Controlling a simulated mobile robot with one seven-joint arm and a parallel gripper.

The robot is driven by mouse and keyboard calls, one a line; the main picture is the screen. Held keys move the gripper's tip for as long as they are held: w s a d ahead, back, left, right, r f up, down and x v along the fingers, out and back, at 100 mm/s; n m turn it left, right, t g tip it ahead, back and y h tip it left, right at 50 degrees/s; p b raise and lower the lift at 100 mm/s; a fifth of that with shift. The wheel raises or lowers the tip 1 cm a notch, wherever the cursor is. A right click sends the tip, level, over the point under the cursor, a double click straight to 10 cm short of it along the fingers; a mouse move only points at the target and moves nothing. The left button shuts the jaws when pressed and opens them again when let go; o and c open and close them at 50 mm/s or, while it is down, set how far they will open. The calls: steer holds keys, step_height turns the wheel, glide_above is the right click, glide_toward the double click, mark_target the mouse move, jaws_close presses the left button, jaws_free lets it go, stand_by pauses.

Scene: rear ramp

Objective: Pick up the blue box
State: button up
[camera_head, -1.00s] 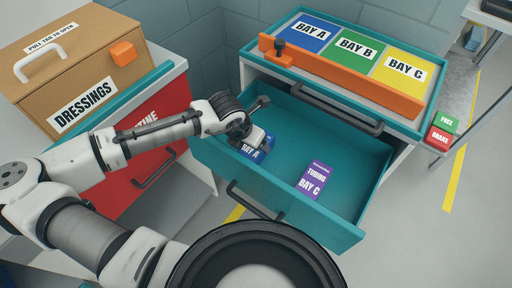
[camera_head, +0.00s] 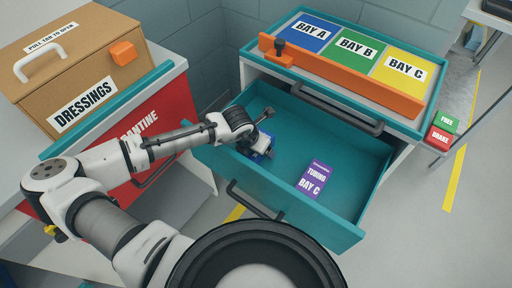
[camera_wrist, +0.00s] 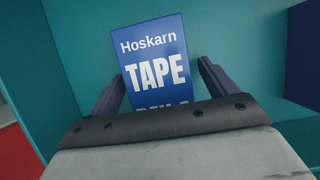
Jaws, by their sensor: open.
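The blue box (camera_wrist: 156,62), printed "Hoskarn TAPE", lies in the open teal drawer (camera_head: 330,222). In the wrist view it sits between the two fingers of my gripper (camera_wrist: 160,88), with a small gap showing on each side. The fingers are open and the box's lower end is hidden behind the gripper's edge. In the head view my gripper (camera_head: 262,150) reaches down into the left part of the drawer and covers most of the blue box (camera_head: 258,157).
A purple "TUBING BAY C" box (camera_head: 313,179) lies to the right in the drawer. An orange bar (camera_head: 340,78) runs along the cart top before the coloured bay panels. A cardboard "DRESSINGS" box (camera_head: 75,65) stands on the left cabinet with red drawer front (camera_head: 160,125).

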steer(key=shift+f, duration=0.25)
steer(key=shift+c, duration=0.4)
steer(key=c, duration=1.1)
steer(key=shift+r, duration=0.1)
steer(key=w+d+r+n+g+y+p, duration=0.1)
steer(key=d+r+n+p, duration=0.2)
steer(key=r, duration=3.2)
steer(key=shift+n+g+y, duration=0.6)
steer(key=shift+g+y, duration=0.1)
steer(key=shift+g, duration=0.1)
steer(key=s+d+r+p, duration=0.1)
steer(key=d+r, duration=0.1)
steer(key=r, duration=0.4)
steer(key=s+d+r+p, duration=0.2)
steer(key=r, duration=0.3)
steer(key=s+d+r+p, duration=0.2)
steer(key=r, duration=0.4)
steer(key=shift+d+r, duration=0.3)
steer(key=shift+d, duration=0.05)
